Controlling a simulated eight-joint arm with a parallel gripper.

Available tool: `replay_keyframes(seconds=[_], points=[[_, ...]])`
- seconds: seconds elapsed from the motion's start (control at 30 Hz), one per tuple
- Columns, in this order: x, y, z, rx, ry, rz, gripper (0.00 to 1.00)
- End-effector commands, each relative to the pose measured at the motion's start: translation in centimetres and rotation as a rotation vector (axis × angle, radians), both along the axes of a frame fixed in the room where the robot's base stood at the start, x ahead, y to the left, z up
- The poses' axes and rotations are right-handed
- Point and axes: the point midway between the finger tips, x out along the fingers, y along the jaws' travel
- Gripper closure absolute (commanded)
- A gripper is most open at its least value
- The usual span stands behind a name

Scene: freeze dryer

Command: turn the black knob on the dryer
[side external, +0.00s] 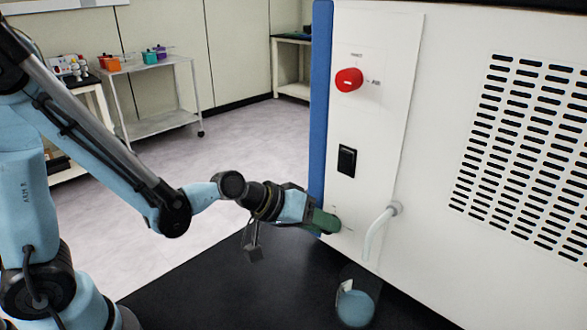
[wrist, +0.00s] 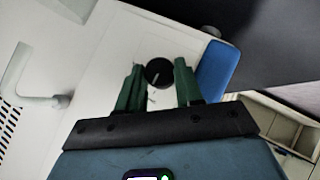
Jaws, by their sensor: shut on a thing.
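The black knob (wrist: 159,73) is round, with a pale pointer line, on the dryer's white side panel. In the wrist view it sits between the two green fingers of my gripper (wrist: 159,67), which are shut on it, one on each side. In the side view my gripper (side external: 326,221) reaches the lower left part of the panel of the dryer (side external: 425,150), and its fingers hide the knob there.
A red knob (side external: 348,80) and a black rocker switch (side external: 347,160) are higher on the panel. A white bent pipe (side external: 375,232) sticks out just right of my gripper, above a clear vessel with a blue-grey bottom (side external: 355,308). The black bench top (side external: 235,290) is below.

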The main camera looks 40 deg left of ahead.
Motion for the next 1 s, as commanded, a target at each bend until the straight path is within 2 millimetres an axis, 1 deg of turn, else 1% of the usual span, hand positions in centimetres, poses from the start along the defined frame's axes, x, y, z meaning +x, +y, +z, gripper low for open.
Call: replay_keyframes(seconds=[0.3, 0.33, 0.47, 0.5, 0.8, 1.0], points=[[-0.09, -0.04, -0.05, -0.006, 0.003, -0.002, 0.95], [-0.09, -0.04, -0.05, -0.006, 0.003, -0.002, 0.62], [-0.07, -0.02, -0.03, -0.006, 0.002, -0.001, 0.42], [-0.06, -0.02, -0.03, -0.006, 0.002, -0.001, 0.39], [-0.08, 0.04, 0.06, -0.004, 0.0, 0.0, 0.39], [-0.82, 0.51, 0.71, -0.004, 0.0, 0.002, 0.39]])
